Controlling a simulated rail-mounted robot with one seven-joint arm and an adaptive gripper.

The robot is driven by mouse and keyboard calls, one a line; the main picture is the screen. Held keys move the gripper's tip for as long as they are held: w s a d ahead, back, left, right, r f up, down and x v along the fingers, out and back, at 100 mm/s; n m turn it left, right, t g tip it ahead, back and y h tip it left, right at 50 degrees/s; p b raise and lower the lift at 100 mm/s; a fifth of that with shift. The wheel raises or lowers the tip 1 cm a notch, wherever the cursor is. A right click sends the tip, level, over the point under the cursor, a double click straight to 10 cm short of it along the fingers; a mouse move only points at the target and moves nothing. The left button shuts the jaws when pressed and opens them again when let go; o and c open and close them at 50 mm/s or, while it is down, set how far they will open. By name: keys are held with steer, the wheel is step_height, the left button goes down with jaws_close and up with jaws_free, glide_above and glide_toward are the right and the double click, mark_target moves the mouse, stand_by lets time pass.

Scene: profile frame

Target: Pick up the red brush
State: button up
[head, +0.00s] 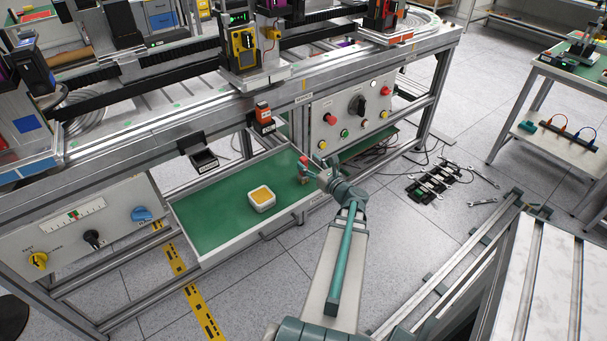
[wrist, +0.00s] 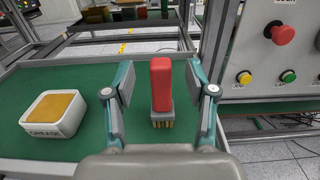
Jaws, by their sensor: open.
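The red brush (wrist: 161,88) stands upright in the wrist view, red handle up and pale bristles down, on the green surface of a drawer or tray (wrist: 35,98). My gripper (wrist: 160,92) is open, with one finger on each side of the brush and a visible gap on both sides. In the head view my gripper (head: 314,172) is at the right end of the green tray (head: 215,210). The red brush (head: 304,163) shows there as a small red shape just left of the gripper, partly hidden by it.
A white grease box (wrist: 54,114) with a yellow top sits on the tray left of the brush; it also shows in the head view (head: 262,198). A button panel (head: 350,112) stands right behind the tray. The tray's left part is clear.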

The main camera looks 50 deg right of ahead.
mark_target(306, 161)
steer(key=x, duration=0.3)
steer(key=shift+w+d+f, duration=0.15)
steer(key=shift+w, duration=0.2)
jaws_close()
